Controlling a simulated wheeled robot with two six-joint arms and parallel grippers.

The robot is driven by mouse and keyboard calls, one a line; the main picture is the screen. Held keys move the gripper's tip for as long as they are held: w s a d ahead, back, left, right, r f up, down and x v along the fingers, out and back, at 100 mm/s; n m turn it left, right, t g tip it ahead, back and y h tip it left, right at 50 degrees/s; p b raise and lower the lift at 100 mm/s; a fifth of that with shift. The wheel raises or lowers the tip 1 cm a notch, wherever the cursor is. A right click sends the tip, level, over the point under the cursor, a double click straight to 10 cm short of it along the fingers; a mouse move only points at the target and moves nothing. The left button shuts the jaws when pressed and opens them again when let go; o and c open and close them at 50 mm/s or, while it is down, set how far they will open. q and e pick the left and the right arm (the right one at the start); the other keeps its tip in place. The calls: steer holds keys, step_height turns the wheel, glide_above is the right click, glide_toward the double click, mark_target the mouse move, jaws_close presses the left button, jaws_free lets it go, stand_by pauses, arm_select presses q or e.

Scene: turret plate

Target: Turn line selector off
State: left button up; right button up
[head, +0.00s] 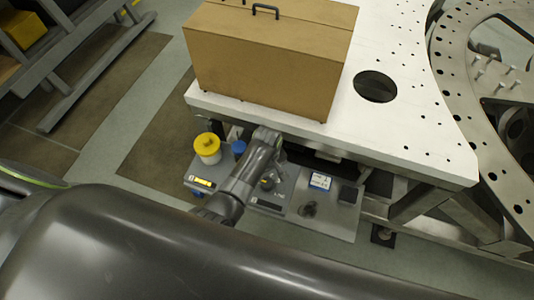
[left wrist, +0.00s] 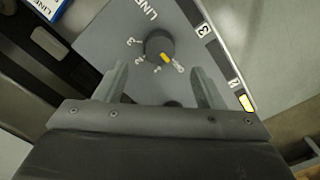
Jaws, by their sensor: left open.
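The line selector (left wrist: 160,47) is a round dark knob with a yellow pointer mark, on a grey panel face lettered "LINE" in the left wrist view. Its pointer mark is toward the lower right of the picture, with small position labels around that side. I cannot read them all. My left gripper (left wrist: 160,85) is open and empty. Its fingers reach toward the knob from below, one to each side, with the tips apart from it. In the head view, my left arm hides much of this part of the grey panel (head: 337,222).
A yellow-lidded jar (head: 207,148) and a blue-topped item (head: 239,147) stand left of my arm. Another dark knob (head: 308,209) sits on the panel to the right. A brown case (head: 265,60) stands on the white plate (head: 420,140), whose edge overhangs behind the panel.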

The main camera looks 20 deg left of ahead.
arm_select(q)
step_height(320, 180, up, 10)
steer(key=shift+f, duration=0.25)
stand_by(0.6)
steer(key=s+a+m+t+y, duration=0.1)
steer(key=s+a+m+t, duration=0.15)
steer(key=s+a, duration=1)
steer(key=s+a+r+m+t, duration=0.1)
steer(key=s+a+r+m, duration=0.3)
steer(key=s+r+m, duration=0.5)
step_height(320, 180, down, 32)
steer(key=s+a+n+g+b, duration=0.1)
steer(key=s+a+n+b, duration=0.15)
steer(key=b, duration=0.55)
steer(key=s+f+b, duration=0.2)
steer(key=s+f, duration=0.2)
steer(key=f, duration=0.4)
steer(key=s+d+f+g+b, duration=0.1)
steer(key=s+f+b, duration=0.1)
steer(key=s+f, duration=0.3)
steer(key=s+f+b, duration=0.2)
steer(key=s+f, duration=0.3)
steer(key=f, duration=0.6)
steer(key=shift+s+d+n, duration=0.2)
steer(key=shift+d+n, duration=0.2)
